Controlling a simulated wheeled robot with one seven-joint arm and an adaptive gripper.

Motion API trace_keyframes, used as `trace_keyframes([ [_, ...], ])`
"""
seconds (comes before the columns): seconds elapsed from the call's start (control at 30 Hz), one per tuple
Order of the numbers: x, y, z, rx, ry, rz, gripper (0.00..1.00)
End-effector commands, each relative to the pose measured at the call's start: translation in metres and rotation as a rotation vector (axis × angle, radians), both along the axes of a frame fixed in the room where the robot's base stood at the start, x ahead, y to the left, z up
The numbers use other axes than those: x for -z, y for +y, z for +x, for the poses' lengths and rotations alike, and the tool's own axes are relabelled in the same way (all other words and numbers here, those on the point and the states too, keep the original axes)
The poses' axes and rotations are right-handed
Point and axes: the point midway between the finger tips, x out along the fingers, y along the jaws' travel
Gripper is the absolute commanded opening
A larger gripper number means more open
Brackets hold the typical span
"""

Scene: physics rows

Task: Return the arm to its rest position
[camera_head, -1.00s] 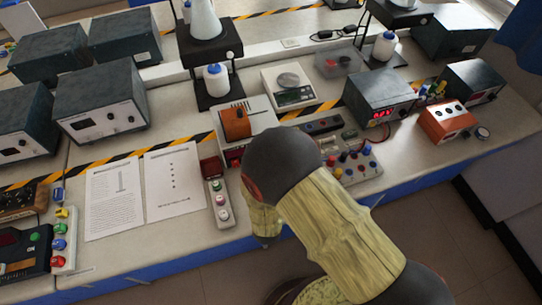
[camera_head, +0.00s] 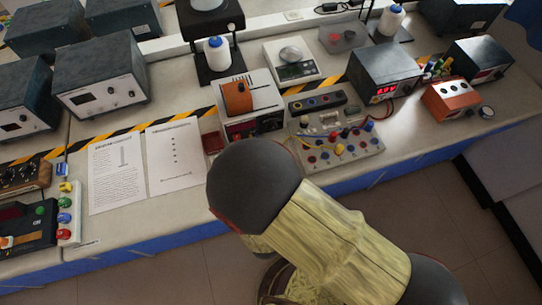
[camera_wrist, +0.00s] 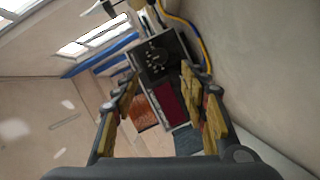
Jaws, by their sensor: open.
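My arm shows in the head view, its dark joint and yellowish link reaching up from the lower right in front of the bench's front edge. My gripper is hidden behind the arm in the head view. In the wrist view, my gripper (camera_wrist: 160,115) is open, its two fingers apart with nothing held between them. Beyond the fingers is a boxy device with a dark knob panel (camera_wrist: 157,57) and a dark red panel (camera_wrist: 170,102).
The bench (camera_head: 115,245) carries paper sheets (camera_head: 175,157), a board with coloured terminals (camera_head: 340,148), an orange-topped device (camera_head: 240,98), a scale (camera_head: 292,62) and power supplies (camera_head: 385,75). Open floor (camera_head: 440,215) lies in front of the bench.

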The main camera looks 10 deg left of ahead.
Motion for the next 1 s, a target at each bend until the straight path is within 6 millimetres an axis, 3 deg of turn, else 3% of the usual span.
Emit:
trace_keyframes([
  [0.43,-0.001,0.001,0.002,0.003,0.010,0.011,0.43],
  [0.63,-0.015,0.009,0.036,0.058,0.176,0.197,0.43],
  [0.83,-0.063,0.009,0.080,0.120,0.440,0.497,0.43],
  [1.0,-0.120,-0.015,0.096,0.164,0.621,0.684,0.43],
])
